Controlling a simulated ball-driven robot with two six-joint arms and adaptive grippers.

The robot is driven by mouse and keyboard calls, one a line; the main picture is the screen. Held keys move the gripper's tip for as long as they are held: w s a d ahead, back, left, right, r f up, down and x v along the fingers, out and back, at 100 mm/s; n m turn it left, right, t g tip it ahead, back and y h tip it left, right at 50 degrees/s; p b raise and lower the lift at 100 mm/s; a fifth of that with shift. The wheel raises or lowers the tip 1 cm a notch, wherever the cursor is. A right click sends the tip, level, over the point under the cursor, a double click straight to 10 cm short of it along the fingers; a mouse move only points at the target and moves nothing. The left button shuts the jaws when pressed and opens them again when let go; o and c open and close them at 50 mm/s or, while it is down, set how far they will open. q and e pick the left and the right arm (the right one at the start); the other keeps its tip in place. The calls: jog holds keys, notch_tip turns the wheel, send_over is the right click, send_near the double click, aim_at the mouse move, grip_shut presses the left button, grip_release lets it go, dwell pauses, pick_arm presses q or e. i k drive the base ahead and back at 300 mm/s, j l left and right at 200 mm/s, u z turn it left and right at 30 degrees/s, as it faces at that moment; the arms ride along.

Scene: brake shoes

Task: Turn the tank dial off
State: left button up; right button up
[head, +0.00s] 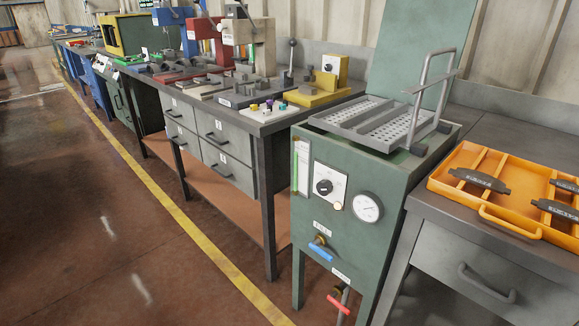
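The green tank (345,255) stands at the right of the middle in the head view. On its front is a white square plate with a black round dial (323,187). A faint pointer mark shows on the dial, but it is too small to read its setting. A round gauge (367,207) is right of the dial. Below are a blue-handled valve (320,248) and a red-handled valve (338,304). Neither of my grippers is in view.
A metal basket (375,122) with a handle sits on the tank's top. An orange tray (512,219) with brake shoes lies on the grey bench at right. A drawer bench with small parts (240,125) stands left of the tank. The floor at left is clear.

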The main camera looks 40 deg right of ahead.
aim_at(324, 187)
jog(key=i+j+z, duration=0.1)
jog(key=i+z, duration=0.4)
jog(key=i+j+z, duration=0.3)
jog(key=i+z, duration=0.15)
jog(key=i+j+z, duration=0.35)
jog(key=z, duration=0.15)
